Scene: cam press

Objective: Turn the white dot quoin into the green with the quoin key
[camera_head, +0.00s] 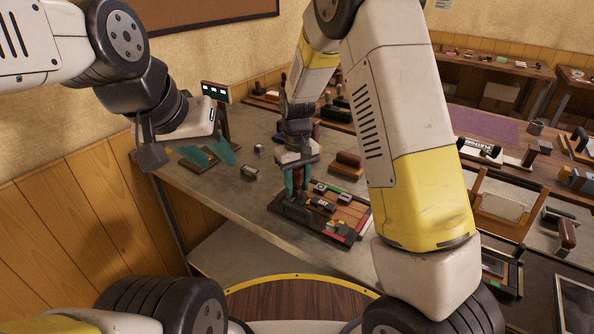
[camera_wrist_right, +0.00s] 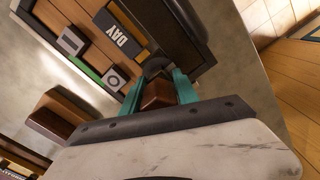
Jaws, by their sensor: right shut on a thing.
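My right gripper (camera_head: 297,182) is over the left end of the dark frame (camera_head: 362,222) on the bench. Its teal fingers are shut on the brown handle of the quoin key (camera_wrist_right: 157,95), also seen in the right wrist view. The key's lower end meets a dark round part at the frame; whether it is seated in a quoin is hidden. Grey blocks, one with a round mark (camera_wrist_right: 115,78), lie in the frame beside the "DAY" block (camera_wrist_right: 117,32). I cannot tell which quoin bears the white dot. My left gripper (camera_head: 209,155) is open and empty above the bench's left side.
Red, yellow and green marks (camera_head: 341,227) show at the frame's front. A brown wooden block (camera_head: 346,164) stands behind the frame. A small grey cylinder (camera_head: 250,172) lies to the left. The bench front left (camera_head: 225,195) is clear.

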